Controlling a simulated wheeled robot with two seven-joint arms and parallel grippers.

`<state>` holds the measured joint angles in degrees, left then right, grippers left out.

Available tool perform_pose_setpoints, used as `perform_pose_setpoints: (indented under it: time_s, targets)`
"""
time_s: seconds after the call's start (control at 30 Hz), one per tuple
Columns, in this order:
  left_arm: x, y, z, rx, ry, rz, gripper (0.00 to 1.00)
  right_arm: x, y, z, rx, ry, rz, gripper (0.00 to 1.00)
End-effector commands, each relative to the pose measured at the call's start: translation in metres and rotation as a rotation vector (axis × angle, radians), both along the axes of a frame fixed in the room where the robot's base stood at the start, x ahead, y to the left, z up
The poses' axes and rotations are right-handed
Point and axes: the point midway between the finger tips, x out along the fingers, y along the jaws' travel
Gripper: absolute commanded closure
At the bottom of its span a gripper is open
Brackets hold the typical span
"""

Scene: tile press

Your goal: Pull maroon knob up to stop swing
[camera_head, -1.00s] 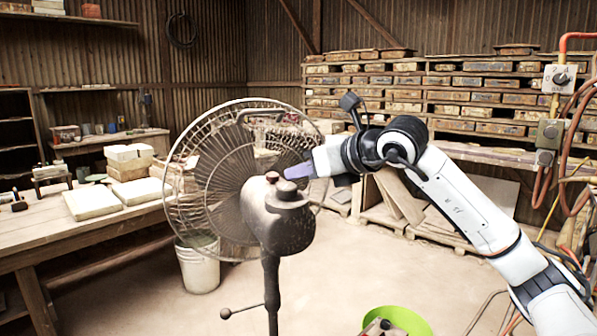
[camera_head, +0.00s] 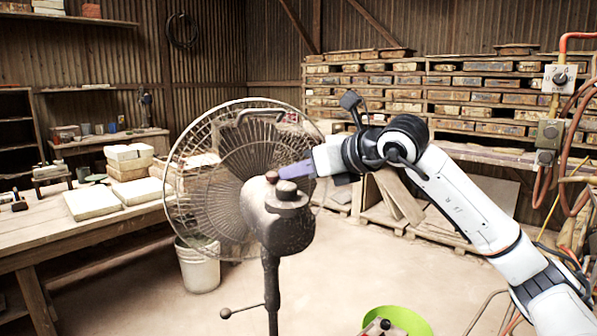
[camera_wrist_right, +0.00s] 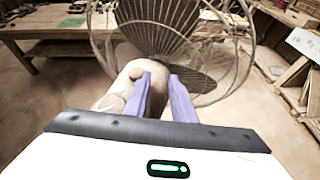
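A dusty pedestal fan stands at centre, with a dark motor housing (camera_head: 283,228) on a pole behind its wire cage (camera_head: 172,190). Two knobs sit on top of the housing: a small maroon-brown knob (camera_head: 272,177) and a wider dark one (camera_head: 287,190). My right gripper (camera_head: 297,170) reaches in from the right, its purple fingers just right of and close to the knobs; contact cannot be told. In the right wrist view its fingers (camera_wrist_right: 160,76) are apart, with the housing (camera_wrist_right: 130,78) behind and left of them. My left gripper is out of view.
A workbench (camera_head: 125,220) with pale blocks stands at left, and a white bucket (camera_head: 199,268) sits behind the fan. A green bin (camera_head: 410,318) is on the floor in front. Shelves of moulds (camera_head: 470,82) line the back. Open floor surrounds the fan.

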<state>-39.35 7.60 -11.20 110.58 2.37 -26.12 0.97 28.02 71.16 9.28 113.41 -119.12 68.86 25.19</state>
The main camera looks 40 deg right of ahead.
Motion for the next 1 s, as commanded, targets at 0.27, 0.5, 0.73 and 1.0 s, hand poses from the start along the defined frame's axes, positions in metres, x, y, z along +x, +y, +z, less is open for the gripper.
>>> perform_pose_setpoints:
  time_s: [0.27,0.5,0.73,1.0]
  targets:
    - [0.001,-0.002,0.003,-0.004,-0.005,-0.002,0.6,0.0,0.002,0.0,0.002,0.0,0.006,0.61]
    - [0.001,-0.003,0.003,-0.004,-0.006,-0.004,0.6,0.0,0.002,0.0,0.002,0.0,0.004,0.61]
    - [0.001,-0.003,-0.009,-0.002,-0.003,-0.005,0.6,-0.01,0.001,0.003,0.0,-0.003,0.002,0.61]
    - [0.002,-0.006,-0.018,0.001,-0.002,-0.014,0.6,-0.028,0.0,0.01,-0.003,-0.003,-0.001,0.61]
